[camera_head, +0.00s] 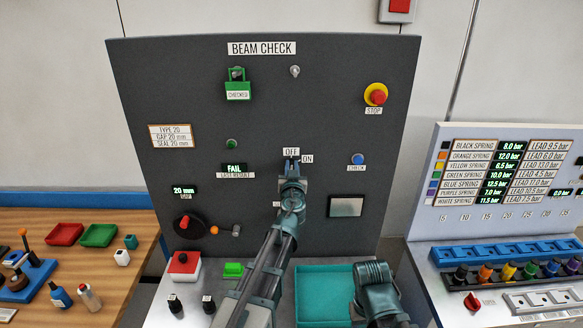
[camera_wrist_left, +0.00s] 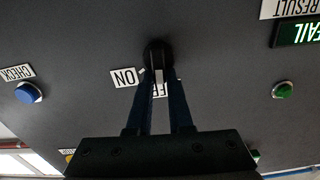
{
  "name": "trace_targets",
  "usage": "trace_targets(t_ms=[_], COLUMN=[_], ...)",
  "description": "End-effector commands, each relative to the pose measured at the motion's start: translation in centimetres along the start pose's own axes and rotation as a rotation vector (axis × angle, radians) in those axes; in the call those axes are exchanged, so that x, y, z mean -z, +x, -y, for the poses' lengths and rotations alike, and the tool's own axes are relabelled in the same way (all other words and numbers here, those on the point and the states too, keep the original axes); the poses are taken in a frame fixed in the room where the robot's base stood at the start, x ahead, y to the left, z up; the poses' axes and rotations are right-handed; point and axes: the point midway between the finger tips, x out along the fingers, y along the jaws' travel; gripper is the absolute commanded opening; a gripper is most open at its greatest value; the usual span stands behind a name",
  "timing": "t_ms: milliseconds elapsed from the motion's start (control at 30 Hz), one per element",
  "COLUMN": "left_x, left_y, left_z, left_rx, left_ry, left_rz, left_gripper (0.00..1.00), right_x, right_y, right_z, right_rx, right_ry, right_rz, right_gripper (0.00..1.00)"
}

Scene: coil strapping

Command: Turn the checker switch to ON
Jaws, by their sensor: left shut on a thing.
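The checker switch (camera_wrist_left: 158,52) is a dark round knob on the grey BEAM CHECK panel (camera_head: 330,110). In the left wrist view, which is upside down, it sits between the fingertips of my left gripper (camera_wrist_left: 157,72). In the head view my left gripper (camera_head: 291,167) reaches up to the panel just below the OFF label (camera_head: 291,152) and left of the ON label (camera_head: 307,159). It is shut on the knob and hides most of it. I cannot tell which way the knob points. Part of my right arm shows at the lower right; its fingertips do not.
A blue CHECK button (camera_head: 358,159) is right of the switch. A green lamp (camera_head: 232,144) and a FAIL display (camera_head: 234,168) are to its left. A red STOP button (camera_head: 376,94) is at the upper right. A teal tray (camera_head: 325,287) lies below the panel.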

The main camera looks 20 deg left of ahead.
Motion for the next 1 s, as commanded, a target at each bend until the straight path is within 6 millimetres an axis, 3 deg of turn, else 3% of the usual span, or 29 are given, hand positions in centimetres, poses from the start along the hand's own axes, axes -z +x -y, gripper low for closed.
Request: trace_targets(t_ms=[1000], left_x=[-0.7], left_y=[0.0], left_z=[-1.4], left_rx=[0.000], left_ry=[0.842], left_rz=[0.000], left_gripper=[0.00], right_x=[0.0], right_y=[0.8], right_z=[0.1], right_rx=[0.000], right_ry=[-0.002], right_rz=[0.000], right_gripper=[0.50])
